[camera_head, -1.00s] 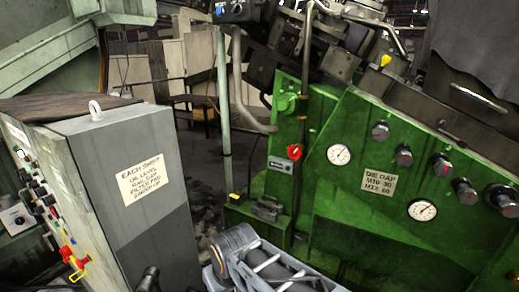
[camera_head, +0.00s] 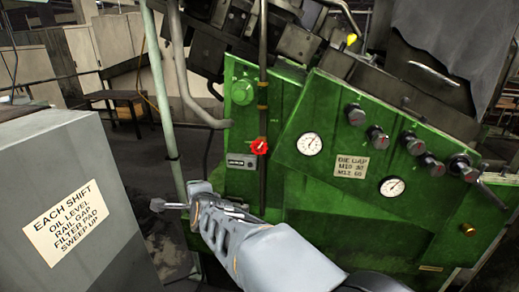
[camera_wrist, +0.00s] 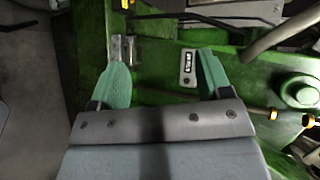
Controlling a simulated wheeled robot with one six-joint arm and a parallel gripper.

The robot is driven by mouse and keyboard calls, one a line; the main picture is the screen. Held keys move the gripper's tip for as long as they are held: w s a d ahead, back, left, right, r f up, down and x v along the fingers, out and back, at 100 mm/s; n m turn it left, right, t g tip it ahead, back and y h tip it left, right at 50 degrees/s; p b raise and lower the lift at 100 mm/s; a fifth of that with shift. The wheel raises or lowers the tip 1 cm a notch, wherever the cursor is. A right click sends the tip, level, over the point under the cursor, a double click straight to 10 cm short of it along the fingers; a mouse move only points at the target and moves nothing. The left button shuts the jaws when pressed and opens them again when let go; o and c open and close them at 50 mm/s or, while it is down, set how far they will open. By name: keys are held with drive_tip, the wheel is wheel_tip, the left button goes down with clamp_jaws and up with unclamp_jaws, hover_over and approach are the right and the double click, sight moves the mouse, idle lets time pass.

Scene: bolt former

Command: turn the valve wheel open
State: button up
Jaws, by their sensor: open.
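The valve wheel (camera_head: 259,146) is a small red handwheel on a dark vertical pipe at the left part of the green machine's front. It is not visible in the wrist view, where my gripper may cover it. My gripper (camera_wrist: 163,60) shows two pale green fingers spread apart, with nothing held between them. In the head view my grey arm reaches in from the bottom, its end below and left of the wheel and apart from it in the picture. The fingers are hard to make out there.
Gauges (camera_head: 310,144) and black knobs (camera_head: 356,114) lie to the right. A grey cabinet (camera_head: 110,150) stands at the left.

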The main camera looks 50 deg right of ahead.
drive_tip(key=d+r+m+h, duration=0.2)
drive_tip(key=d+m+h, duration=0.3)
drive_tip(key=d+m, duration=0.45)
drive_tip(key=m+g+h, duration=0.3)
drive_tip(key=m+h, duration=0.3)
drive_tip(key=m, duration=0.5)
approach(258, 148)
drive_tip(key=shift+m, duration=0.25)
drive_tip(key=p+x, duration=0.2)
drive_tip(key=x, duration=0.7)
drive_tip(key=shift+s+r, duration=0.1)
drive_tip(key=shift+r, duration=0.1)
drive_tip(key=shift+x, duration=0.85)
drive_tip(key=shift+f, duration=0.1)
drive_tip(key=c, duration=0.6)
drive_tip(key=shift+c, duration=0.2)
